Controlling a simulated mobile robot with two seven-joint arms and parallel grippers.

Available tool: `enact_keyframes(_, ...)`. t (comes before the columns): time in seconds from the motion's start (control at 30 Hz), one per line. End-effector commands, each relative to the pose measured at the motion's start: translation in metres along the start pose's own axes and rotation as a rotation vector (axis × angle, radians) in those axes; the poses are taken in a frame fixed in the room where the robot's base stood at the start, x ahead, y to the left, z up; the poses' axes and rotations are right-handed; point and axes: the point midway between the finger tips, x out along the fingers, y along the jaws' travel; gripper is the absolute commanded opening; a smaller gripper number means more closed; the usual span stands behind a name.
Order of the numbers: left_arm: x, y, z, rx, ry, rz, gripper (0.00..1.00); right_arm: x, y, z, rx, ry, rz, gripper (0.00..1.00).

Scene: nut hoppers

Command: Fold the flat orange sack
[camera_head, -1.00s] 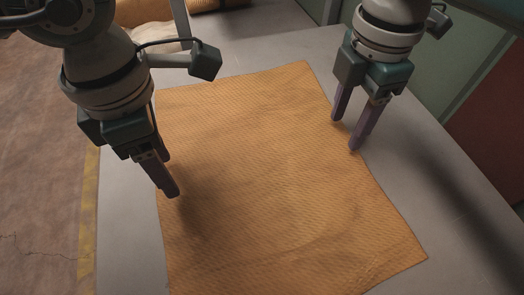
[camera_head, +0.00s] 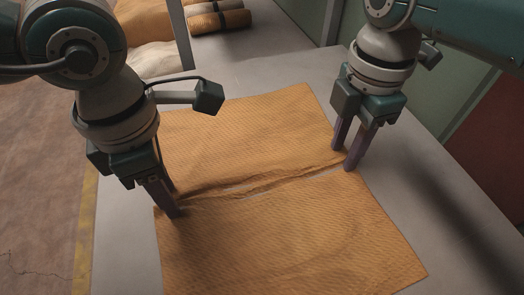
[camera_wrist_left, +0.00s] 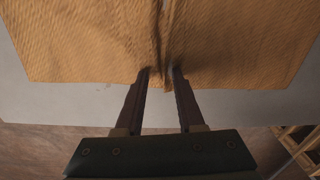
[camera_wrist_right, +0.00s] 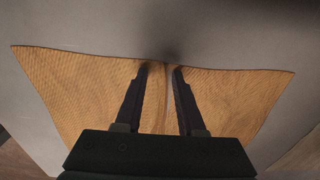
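The orange sack (camera_head: 290,235) lies on the grey table. A low wrinkled ridge with a pale line along it runs across its middle. My left gripper (camera_head: 174,203) is low at the sack's left edge, at one end of the ridge. In the left wrist view its fingers (camera_wrist_left: 161,72) stand apart with the ridge end between them. My right gripper (camera_head: 343,158) is at the right edge, at the other end. In the right wrist view its fingers (camera_wrist_right: 161,70) are apart, with the sack's edge between them. I cannot tell whether the fingers touch the cloth.
Rolled sacks (camera_head: 220,20) with dark bands lie behind at the top, beside a pale post (camera_head: 179,35). Bare grey table (camera_head: 440,210) is free to the right of the sack. A yellow floor line (camera_head: 87,230) runs along the left.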

Motion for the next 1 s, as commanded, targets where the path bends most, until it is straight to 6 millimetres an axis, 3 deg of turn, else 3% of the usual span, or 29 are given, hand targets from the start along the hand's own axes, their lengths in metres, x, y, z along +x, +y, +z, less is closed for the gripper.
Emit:
enact_keyframes(0.63, 0.0009, -0.0003, -0.0007, 0.0, 0.002, -0.001, 0.0, 0.0017, -0.0013, 0.0004, 0.001, -0.001, -0.003, 0.0)
enact_keyframes(1.0, 0.001, -0.0002, -0.0009, 0.0, 0.003, -0.001, 0.0, 0.0019, -0.0016, 0.0005, 0.001, -0.001, -0.004, 0.0)
